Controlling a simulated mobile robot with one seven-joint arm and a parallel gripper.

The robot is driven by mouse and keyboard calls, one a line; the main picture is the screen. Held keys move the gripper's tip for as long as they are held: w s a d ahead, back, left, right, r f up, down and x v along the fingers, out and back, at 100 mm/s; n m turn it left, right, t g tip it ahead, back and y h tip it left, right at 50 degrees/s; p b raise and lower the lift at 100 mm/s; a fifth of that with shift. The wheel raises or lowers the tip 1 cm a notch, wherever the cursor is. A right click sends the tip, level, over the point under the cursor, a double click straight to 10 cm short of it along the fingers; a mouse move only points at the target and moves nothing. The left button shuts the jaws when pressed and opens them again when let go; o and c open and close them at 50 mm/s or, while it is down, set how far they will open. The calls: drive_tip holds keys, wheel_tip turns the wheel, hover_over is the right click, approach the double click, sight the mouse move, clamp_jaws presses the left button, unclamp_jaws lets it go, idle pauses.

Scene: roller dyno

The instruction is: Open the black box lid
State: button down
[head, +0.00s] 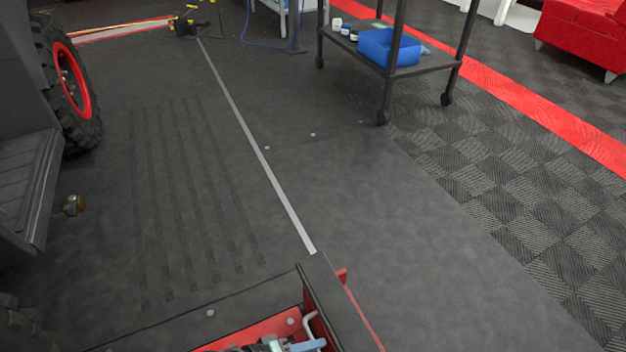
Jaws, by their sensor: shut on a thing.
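A dark box-like structure with a red interior (255,332) is cut off by the bottom edge of the head view. Its dark right wall (338,305) stands up at an angle. A bent silver rod (312,325) and some grey and light-blue parts (308,346) show inside it; I cannot tell what they are. I cannot tell whether this is the black box, and no lid can be made out for certain. My gripper cannot be made out in this view, so what it holds is hidden.
A vehicle with a red-rimmed tyre (72,82) stands at left, with a dark step (25,190) below. A black wheeled cart (425,68) holding a blue bin (390,48) stands at the back. A red sofa (583,28) is far right. The middle floor is clear.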

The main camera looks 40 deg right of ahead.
drive_tip(key=shift+s+f, duration=0.35)
drive_tip(key=shift+s, duration=0.15)
drive_tip(key=c, duration=1.2)
unclamp_jaws()
drive_tip(key=o, duration=0.4)
drive_tip(key=shift+w, duration=0.1)
drive_tip(key=shift+c, duration=0.2)
drive_tip(key=p+v, duration=0.4)
drive_tip(key=v, duration=0.9)
drive_tip(key=shift+w+p, duration=0.25)
drive_tip(key=shift+p, duration=0.05)
drive_tip(key=shift+d+r, duration=0.1)
drive_tip(key=shift+c, duration=0.2)
